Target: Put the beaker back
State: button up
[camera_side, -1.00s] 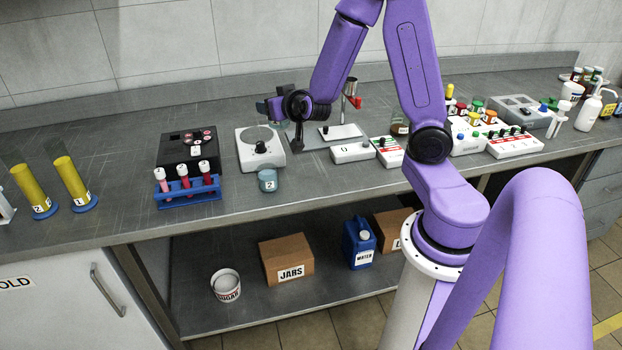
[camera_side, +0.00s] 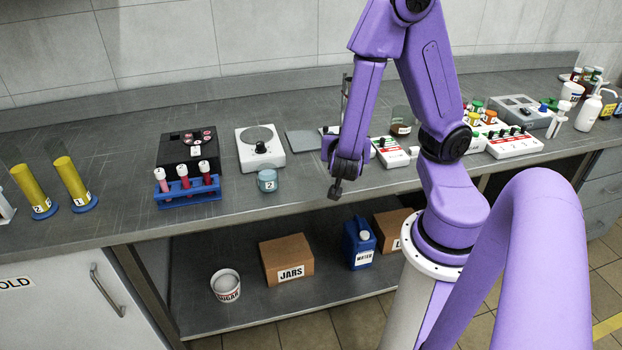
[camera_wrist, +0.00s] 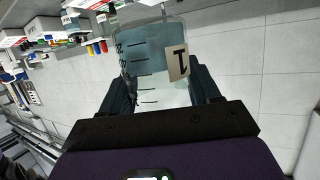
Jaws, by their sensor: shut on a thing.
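In the wrist view, my gripper (camera_wrist: 160,88) is shut on a clear beaker (camera_wrist: 145,62) with a tag marked 1. Black graduation marks and bluish-grey contents show through its wall. The beaker lies between the two dark fingers. In the side view, my wrist hangs over the bench, right of the white stirrer plate; the held beaker cannot be made out there, hidden by my arm. A small blue vessel (camera_side: 267,181) tagged 2 stands on the bench near its front edge, left of my wrist.
The white stirrer plate (camera_side: 260,158) has an empty round top. A black block (camera_side: 188,146) and a blue tube rack (camera_side: 189,195) stand left. A glass with brown liquid (camera_side: 401,128) and white boxes (camera_side: 392,154) stand right. Bench is clear along the front edge (camera_side: 290,205).

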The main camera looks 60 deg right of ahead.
jog(key=shift+s, duration=0.2)
jog(key=shift+w+d+f, duration=0.1)
jog(key=shift+w, duration=0.05)
jog(key=w+d+f, duration=0.2)
jog(key=w+f, duration=0.1)
jog(key=w, duration=0.1)
jog(key=w+d+f, duration=0.2)
jog(key=w+f, duration=0.1)
jog(key=w, duration=0.1)
jog(key=w+d+f, duration=0.1)
jog(key=w+f, duration=0.3)
jog(key=shift+d, duration=0.4)
jog(key=shift+f, duration=1.4)
jog(key=shift+f, duration=0.15)
jog(key=o, duration=1.2)
